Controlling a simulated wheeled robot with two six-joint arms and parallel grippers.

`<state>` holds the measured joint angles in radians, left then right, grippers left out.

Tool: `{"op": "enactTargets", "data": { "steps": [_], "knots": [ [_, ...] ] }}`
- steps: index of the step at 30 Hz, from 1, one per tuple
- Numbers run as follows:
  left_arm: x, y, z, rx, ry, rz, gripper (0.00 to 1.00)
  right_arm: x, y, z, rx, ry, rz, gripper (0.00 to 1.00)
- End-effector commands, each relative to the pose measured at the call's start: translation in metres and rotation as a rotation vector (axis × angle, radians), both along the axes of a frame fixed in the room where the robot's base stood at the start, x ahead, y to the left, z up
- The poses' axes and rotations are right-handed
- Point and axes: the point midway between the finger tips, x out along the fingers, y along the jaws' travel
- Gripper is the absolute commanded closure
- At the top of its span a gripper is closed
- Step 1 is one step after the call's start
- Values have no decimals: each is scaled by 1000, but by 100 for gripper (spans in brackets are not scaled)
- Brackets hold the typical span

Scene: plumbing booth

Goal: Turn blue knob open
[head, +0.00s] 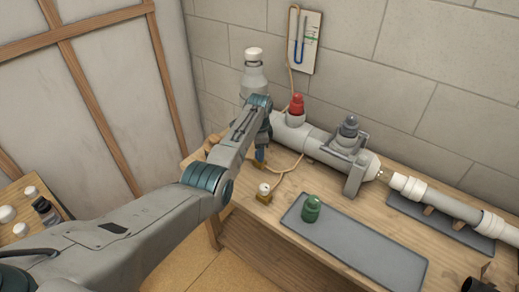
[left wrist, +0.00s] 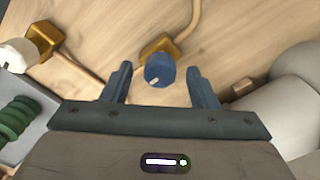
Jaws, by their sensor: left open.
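The blue knob (left wrist: 159,70) sits on a brass valve body (left wrist: 160,47) with a copper pipe, over the wooden bench. A pale mark shows on its face in the left wrist view. My left gripper (left wrist: 159,82) is open, with one finger on each side of the knob. Gaps show between the fingers and the knob, and I cannot tell whether the fingertips reach its depth. In the head view my left gripper (head: 262,146) is at the rear left of the bench, and my arm mostly hides the knob. My right gripper is not in view.
A white knob (head: 264,188) on brass stands nearby. A green valve (head: 311,208) rests on a grey mat (head: 345,243). A large pipe assembly with a red knob (head: 297,103) and a grey knob (head: 349,126) lies behind. The bench front (head: 260,235) has bare wood.

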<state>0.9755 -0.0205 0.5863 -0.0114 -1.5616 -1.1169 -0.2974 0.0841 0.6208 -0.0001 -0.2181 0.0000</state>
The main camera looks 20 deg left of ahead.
Motion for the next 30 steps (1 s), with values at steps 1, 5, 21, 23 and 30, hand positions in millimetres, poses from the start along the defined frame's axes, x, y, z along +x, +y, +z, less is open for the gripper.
{"op": "enactTargets", "data": {
  "steps": [1,5,21,23,30],
  "knots": [
    [0,0,-1,0,0,0,46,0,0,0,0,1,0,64],
    [0,0,-1,0,0,0,46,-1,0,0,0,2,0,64],
    [0,0,-1,0,0,11,91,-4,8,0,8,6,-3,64],
    [0,0,0,0,0,24,91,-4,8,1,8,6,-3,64],
    [0,0,1,0,1,139,91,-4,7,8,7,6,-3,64]
  ]
}}
